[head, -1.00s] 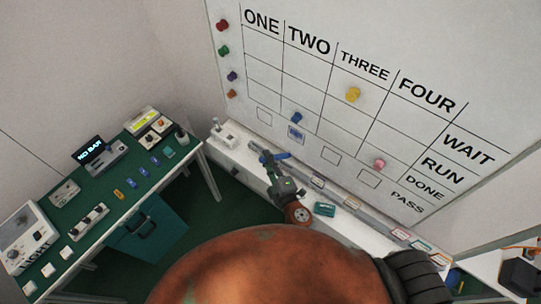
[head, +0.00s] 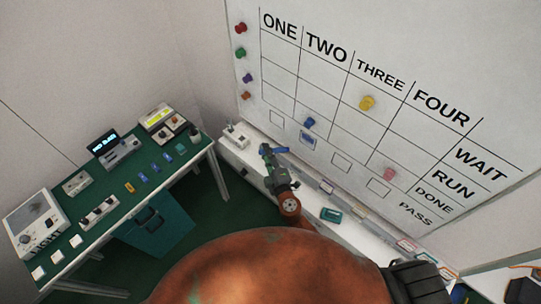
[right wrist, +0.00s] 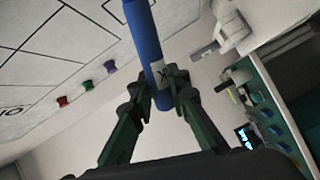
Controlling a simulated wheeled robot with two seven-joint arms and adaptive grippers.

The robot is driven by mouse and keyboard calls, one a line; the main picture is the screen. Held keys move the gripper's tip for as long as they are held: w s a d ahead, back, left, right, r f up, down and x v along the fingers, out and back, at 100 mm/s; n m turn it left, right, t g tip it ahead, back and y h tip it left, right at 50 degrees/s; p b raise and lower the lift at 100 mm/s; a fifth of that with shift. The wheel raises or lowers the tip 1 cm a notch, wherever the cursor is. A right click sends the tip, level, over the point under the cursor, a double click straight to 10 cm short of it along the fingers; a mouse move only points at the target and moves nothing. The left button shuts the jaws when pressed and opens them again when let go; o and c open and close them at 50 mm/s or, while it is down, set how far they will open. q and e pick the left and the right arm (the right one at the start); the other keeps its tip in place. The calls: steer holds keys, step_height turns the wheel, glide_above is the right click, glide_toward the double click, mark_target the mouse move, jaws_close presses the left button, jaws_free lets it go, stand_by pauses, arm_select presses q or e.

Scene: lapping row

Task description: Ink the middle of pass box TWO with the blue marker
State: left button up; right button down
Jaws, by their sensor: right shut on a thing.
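The whiteboard (head: 330,60) has columns ONE to FOUR and rows WAIT, RUN, DONE and PASS. Pass box TWO (head: 308,140) is a small outlined rectangle under column TWO, with a blue mark inside it. My right gripper (head: 267,153) is shut on the blue marker (head: 279,150), left of box TWO in the head view. The marker appears apart from the box. In the right wrist view the marker (right wrist: 145,35) stands between the fingers (right wrist: 160,95), with a pale label; its upper end is out of frame. My left gripper is not in view.
Coloured magnets sit on the board; a blue one (head: 309,123) is just above box TWO. A white ledge (head: 262,172) below the board holds a teal block (head: 331,214) and a small white fixture (head: 235,134). A green-topped bench (head: 110,190) with devices stands at left.

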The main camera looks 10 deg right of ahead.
mark_target(285, 148)
steer(key=shift+w+d, duration=0.85)
steer(key=shift+d, duration=0.25)
steer(key=shift+w+d, duration=0.85)
steer(key=shift+d, duration=0.25)
steer(key=shift+w+d, duration=0.5)
steer(key=shift+d, duration=0.15)
steer(key=shift+s+d+b, duration=0.25)
steer(key=shift+s+d, duration=0.3)
steer(key=shift+s, duration=0.25)
steer(key=shift+s+d+b, duration=0.2)
steer(key=shift+s+d, duration=0.35)
steer(key=shift+s, duration=0.2)
steer(key=s+d, duration=0.1)
steer(key=s+d+b, duration=0.1)
steer(key=shift+s+d, duration=0.15)
steer(key=shift+s, duration=0.15)
steer(key=w+a, duration=0.4)
steer(key=w, duration=0.1)
steer(key=shift+w+a, duration=0.25)
steer(key=shift+w, duration=0.15)
